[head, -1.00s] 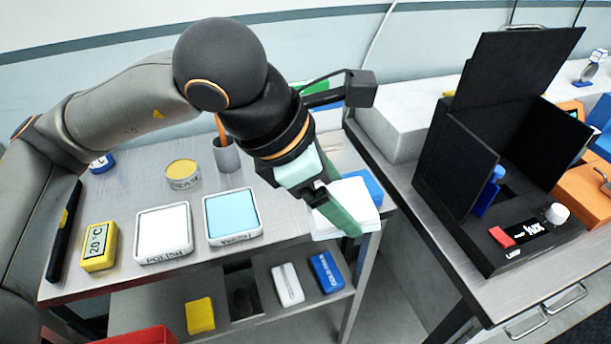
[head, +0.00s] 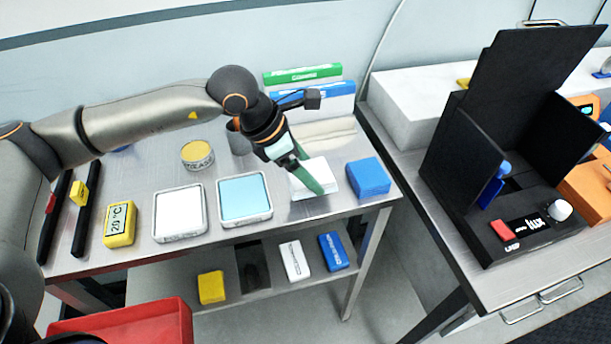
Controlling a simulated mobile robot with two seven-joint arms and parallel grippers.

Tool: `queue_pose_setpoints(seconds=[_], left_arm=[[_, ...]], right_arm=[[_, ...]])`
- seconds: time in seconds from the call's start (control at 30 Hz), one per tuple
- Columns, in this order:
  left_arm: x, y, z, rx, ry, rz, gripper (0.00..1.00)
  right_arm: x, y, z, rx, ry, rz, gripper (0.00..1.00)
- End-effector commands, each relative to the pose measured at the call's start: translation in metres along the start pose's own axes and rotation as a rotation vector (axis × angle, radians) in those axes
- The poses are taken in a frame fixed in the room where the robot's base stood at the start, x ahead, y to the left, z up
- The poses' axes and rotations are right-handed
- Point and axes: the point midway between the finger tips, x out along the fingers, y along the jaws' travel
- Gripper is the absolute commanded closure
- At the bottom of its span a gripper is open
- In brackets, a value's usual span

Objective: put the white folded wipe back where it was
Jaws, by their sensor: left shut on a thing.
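The white folded wipe (head: 324,173) is in my left gripper (head: 309,182), at the right part of the steel table (head: 285,215). The green fingers are shut on it and hide its left part. The wipe is low over the table top, between the light blue tray (head: 244,196) and the blue folded stack (head: 368,177), apart from both. I cannot tell whether it touches the table. My right gripper is not in view.
Behind the wipe are a cream pad (head: 328,132) and blue and green boxes (head: 303,75). A white tray (head: 180,212), a yellow timer (head: 120,224) and a yellow tin (head: 197,154) stand to the left. A black booth (head: 515,150) stands right.

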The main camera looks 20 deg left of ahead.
Motion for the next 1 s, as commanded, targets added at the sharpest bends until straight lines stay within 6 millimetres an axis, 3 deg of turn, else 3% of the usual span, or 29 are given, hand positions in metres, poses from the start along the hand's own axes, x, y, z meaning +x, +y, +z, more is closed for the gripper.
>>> queue_pose_setpoints(seconds=[0.1, 0.3, 0.53, 0.57, 0.7, 1.0], left_arm=[[0.009, 0.009, -0.007, -0.004, 0.003, 0.000, 1.00], [0.031, 0.009, -0.019, -0.002, 0.002, -0.001, 1.00], [0.035, 0.009, -0.021, 0.000, 0.001, 0.001, 1.00], [0.035, 0.009, -0.021, -0.001, 0.001, 0.000, 0.16], [0.035, 0.009, -0.021, -0.001, 0.001, 0.000, 0.00], [0.032, 0.009, -0.021, -0.002, 0.000, 0.001, 0.00]], right_arm=[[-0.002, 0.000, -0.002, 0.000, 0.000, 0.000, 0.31], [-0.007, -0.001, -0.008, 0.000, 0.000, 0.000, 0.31], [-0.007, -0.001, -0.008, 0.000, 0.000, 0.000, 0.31], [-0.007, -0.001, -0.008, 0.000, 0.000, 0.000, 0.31], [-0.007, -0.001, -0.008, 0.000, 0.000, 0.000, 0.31], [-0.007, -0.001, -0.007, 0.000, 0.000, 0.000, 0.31]])
